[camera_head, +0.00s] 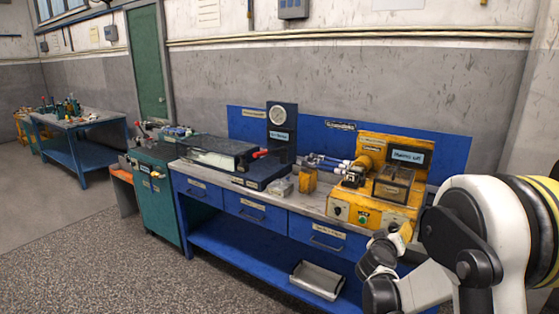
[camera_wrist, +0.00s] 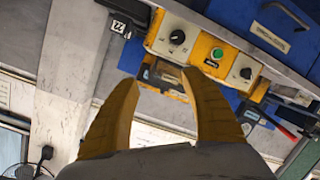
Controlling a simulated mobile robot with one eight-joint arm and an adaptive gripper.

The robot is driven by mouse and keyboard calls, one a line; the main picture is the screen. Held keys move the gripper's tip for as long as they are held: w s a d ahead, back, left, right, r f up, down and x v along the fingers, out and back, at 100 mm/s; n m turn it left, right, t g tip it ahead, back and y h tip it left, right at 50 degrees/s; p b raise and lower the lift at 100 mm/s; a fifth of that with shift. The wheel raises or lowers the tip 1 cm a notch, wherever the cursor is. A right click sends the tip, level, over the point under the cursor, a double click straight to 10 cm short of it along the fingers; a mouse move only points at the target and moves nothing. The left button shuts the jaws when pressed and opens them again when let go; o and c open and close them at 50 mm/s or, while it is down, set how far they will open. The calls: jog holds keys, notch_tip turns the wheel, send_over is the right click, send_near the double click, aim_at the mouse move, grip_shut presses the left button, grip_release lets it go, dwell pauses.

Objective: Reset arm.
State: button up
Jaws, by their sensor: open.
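My arm reaches in from the right edge in the head view. My gripper (camera_wrist: 159,78) shows two yellow fingers standing apart in the wrist view, with nothing held between them. In the head view my gripper (camera_head: 402,238) is partly hidden by my own arm, in front of the bench. The yellow hydraulic unit (camera_head: 378,213) sits on the right part of the blue workbench (camera_head: 240,244). In the wrist view its yellow panel (camera_wrist: 198,55), with two black knobs and a green button, appears beyond the fingertips, apart from them.
A blue drawer (camera_wrist: 262,22) is close to the panel in the wrist view. A grey tray (camera_head: 317,279) lies on the bench's lower shelf. A green cabinet (camera_head: 156,205) stands left of the bench, and another table (camera_head: 75,126) is farther left. The speckled floor in front is clear.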

jog(key=s+a+r+m+g+y, duration=0.1)
jog(key=s+a+r+g+y, duration=0.2)
jog(key=s, duration=0.5)
jog(key=s+a+r, duration=0.3)
jog(key=s+r, duration=0.1)
jog(key=s, duration=0.4)
jog(key=s+a+f+g+y, duration=0.1)
jog(key=s+a+y, duration=0.1)
jog(key=s+a, duration=0.2)
jog(key=s+a+f+y, duration=0.1)
jog(key=s+a, duration=0.3)
jog(key=s, duration=0.6)
jog(key=s+a+f+n+g+y, duration=0.1)
jog(key=s+a+y, duration=0.1)
jog(key=s, duration=0.4)
jog(key=shift+s+a+f+g+y, duration=0.15)
jog(key=shift+s+a+g+y, duration=0.2)
jog(key=shift+a, duration=0.55)
